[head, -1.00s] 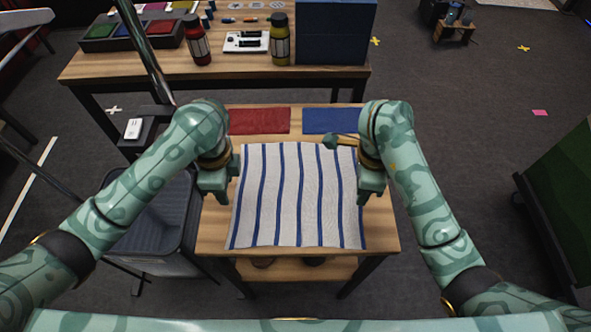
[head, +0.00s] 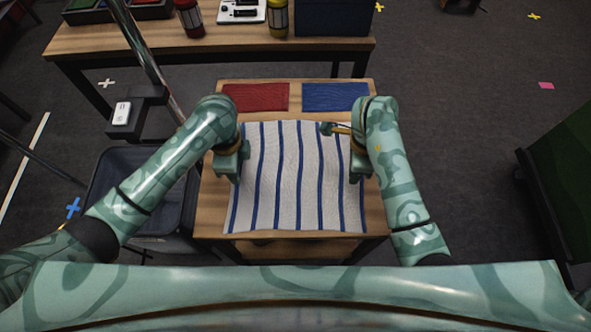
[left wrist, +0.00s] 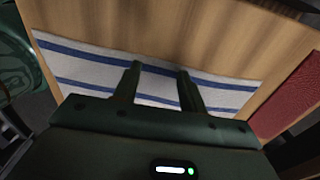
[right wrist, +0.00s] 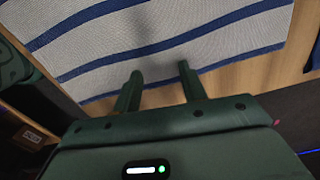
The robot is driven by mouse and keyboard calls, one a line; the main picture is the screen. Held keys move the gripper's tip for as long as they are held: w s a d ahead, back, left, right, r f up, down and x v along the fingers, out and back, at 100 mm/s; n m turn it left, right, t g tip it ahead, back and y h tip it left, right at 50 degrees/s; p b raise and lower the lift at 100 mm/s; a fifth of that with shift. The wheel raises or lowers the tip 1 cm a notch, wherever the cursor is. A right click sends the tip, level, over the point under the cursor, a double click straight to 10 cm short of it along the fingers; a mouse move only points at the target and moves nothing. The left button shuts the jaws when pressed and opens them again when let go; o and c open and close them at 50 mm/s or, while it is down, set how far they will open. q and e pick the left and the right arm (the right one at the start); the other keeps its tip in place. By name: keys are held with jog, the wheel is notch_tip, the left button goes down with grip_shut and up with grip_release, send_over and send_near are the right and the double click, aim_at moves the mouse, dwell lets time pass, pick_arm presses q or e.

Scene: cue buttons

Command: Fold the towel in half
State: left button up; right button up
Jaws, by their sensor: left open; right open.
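A white towel with blue stripes (head: 291,190) lies spread flat on the small wooden table. My left gripper (head: 232,178) is open at the towel's left edge in the head view. In the left wrist view its two fingers (left wrist: 158,82) are apart over the towel's edge (left wrist: 90,67), with nothing between them. My right gripper (head: 361,177) is open at the towel's right edge. In the right wrist view its fingers (right wrist: 160,85) are apart near the towel's striped border (right wrist: 110,77). Whether the fingertips touch the cloth I cannot tell.
A red mat (head: 255,97) and a blue mat (head: 335,97) lie at the table's far side. Bare wood (head: 212,205) shows left of the towel. A dark bin (head: 150,185) stands left of the table. A longer table (head: 120,40) with bottles stands behind.

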pick_arm(q)
jog(key=shift+f, duration=0.2)
pick_arm(e)
jog(key=shift+f, duration=0.15)
pick_arm(q)
grip_shut()
pick_arm(e)
grip_shut()
pick_arm(q)
jog(key=shift+r, duration=0.1)
